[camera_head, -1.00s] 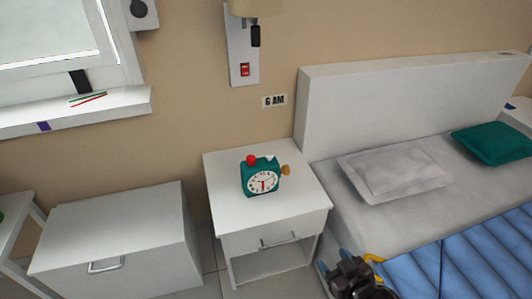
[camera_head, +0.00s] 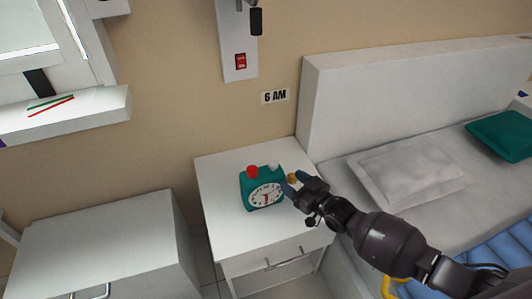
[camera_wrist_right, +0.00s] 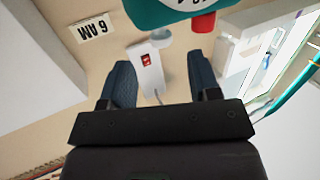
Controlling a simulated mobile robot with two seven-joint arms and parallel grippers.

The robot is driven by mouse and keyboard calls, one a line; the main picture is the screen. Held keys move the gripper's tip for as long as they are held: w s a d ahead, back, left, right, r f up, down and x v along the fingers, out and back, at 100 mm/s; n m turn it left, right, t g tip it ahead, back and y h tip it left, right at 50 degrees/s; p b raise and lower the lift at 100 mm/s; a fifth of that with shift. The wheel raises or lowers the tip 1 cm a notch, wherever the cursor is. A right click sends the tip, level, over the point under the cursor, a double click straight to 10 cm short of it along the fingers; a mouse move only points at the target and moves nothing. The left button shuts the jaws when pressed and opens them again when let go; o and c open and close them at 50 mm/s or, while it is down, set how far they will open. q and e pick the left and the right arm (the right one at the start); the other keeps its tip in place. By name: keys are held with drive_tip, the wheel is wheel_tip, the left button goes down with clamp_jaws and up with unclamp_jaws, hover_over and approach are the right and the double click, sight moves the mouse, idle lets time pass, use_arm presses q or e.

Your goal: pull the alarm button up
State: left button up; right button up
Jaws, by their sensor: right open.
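The teal alarm clock (camera_head: 262,190) stands on the white nightstand, its white dial facing forward. On its top are a red button (camera_head: 252,171) and a whitish button (camera_head: 274,166); a yellow-gold knob (camera_head: 292,177) is at its right side. My right gripper (camera_head: 297,185) is open at the clock's right side, close to the knob; I cannot tell whether it touches. In the wrist view the clock (camera_wrist_right: 178,12) appears upside down at the top edge, beyond the open fingers (camera_wrist_right: 160,78), with the red button (camera_wrist_right: 203,22) and whitish button (camera_wrist_right: 160,38) showing. My left gripper is not in view.
The nightstand (camera_head: 222,185) has free room around the clock. A "6 AM" sign (camera_head: 275,97) and a panel with a red switch (camera_head: 241,62) are on the wall behind. The bed headboard (camera_head: 330,115) rises at the right. A white cabinet (camera_head: 100,240) stands at left.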

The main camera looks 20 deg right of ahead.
sight(277, 167)
drive_tip(key=shift+t, duration=0.4)
drive_tip(key=x, duration=0.3)
drive_tip(key=b+x, duration=0.1)
drive_tip(key=x, duration=0.2)
drive_tip(key=r+x, duration=0.1)
drive_tip(key=x, duration=0.2)
drive_tip(key=shift+b, duration=0.3)
drive_tip(key=shift+x, duration=0.85)
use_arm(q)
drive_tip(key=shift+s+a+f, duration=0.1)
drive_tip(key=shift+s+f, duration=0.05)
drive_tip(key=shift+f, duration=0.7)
use_arm(e)
drive_tip(key=shift+r, duration=0.1)
